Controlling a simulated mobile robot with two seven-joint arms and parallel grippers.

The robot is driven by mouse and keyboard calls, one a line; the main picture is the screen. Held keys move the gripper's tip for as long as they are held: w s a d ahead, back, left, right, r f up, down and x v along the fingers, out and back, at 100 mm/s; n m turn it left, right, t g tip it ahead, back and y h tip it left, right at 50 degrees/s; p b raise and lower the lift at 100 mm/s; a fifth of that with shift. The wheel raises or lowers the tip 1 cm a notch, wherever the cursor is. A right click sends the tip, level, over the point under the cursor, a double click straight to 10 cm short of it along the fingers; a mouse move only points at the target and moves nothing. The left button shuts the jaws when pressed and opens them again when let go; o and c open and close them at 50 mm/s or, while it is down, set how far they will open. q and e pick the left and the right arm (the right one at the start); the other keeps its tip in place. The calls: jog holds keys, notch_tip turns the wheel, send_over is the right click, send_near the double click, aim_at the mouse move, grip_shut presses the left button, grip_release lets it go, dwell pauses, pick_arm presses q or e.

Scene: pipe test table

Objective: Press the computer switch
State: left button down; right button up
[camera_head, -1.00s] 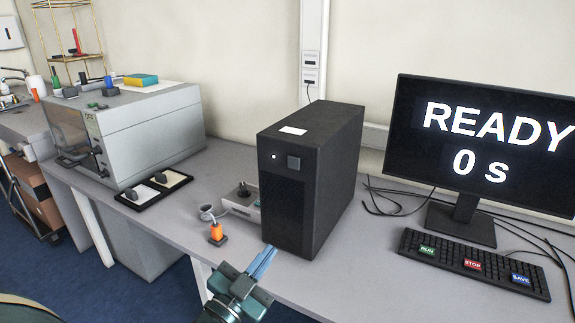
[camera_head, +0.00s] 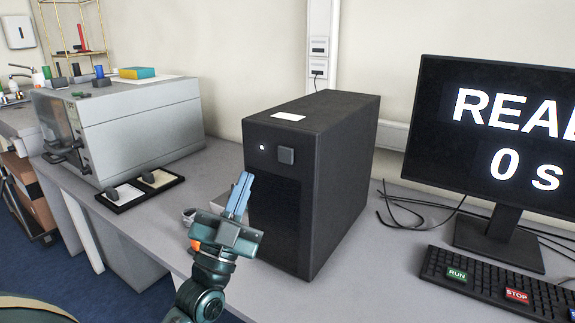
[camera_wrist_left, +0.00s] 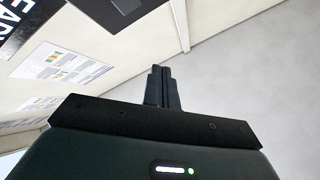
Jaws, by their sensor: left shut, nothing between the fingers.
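The black computer tower (camera_head: 335,185) stands upright on the grey table in the head view. Its square grey switch (camera_head: 286,156) is high on the front face, with a small white light (camera_head: 262,148) to its left. My left gripper (camera_head: 241,185) is shut and empty, its fingers pointing up in front of the tower's front face, lower than the switch and to its left in the picture. I see no contact with the switch. In the left wrist view my shut fingers (camera_wrist_left: 160,85) point up against a pale wall; the tower is not recognisable there. My right gripper is out of view.
The monitor (camera_head: 495,140) reads READY and 0 s, cut off at the right. A keyboard (camera_head: 500,280) with RUN and STOP keys lies below it. A grey machine (camera_head: 140,130) and a black tray (camera_head: 120,205) stand at the left. Cables (camera_head: 420,215) lie between tower and monitor.

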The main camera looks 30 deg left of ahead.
aim_at(286, 155)
pick_arm(q)
jog(key=shift+w, duration=0.1)
jog(key=w+b, duration=0.1)
jog(key=w, duration=0.7)
jog(key=shift+w+d+b, duration=0.3)
jog(key=shift+d+b, duration=0.05)
jog(key=shift+b, duration=0.05)
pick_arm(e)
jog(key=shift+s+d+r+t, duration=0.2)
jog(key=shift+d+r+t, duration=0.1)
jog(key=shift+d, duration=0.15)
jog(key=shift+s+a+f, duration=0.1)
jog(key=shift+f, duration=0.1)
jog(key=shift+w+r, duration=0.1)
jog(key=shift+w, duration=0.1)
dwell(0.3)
pick_arm(q)
jog(key=shift+w, duration=0.1)
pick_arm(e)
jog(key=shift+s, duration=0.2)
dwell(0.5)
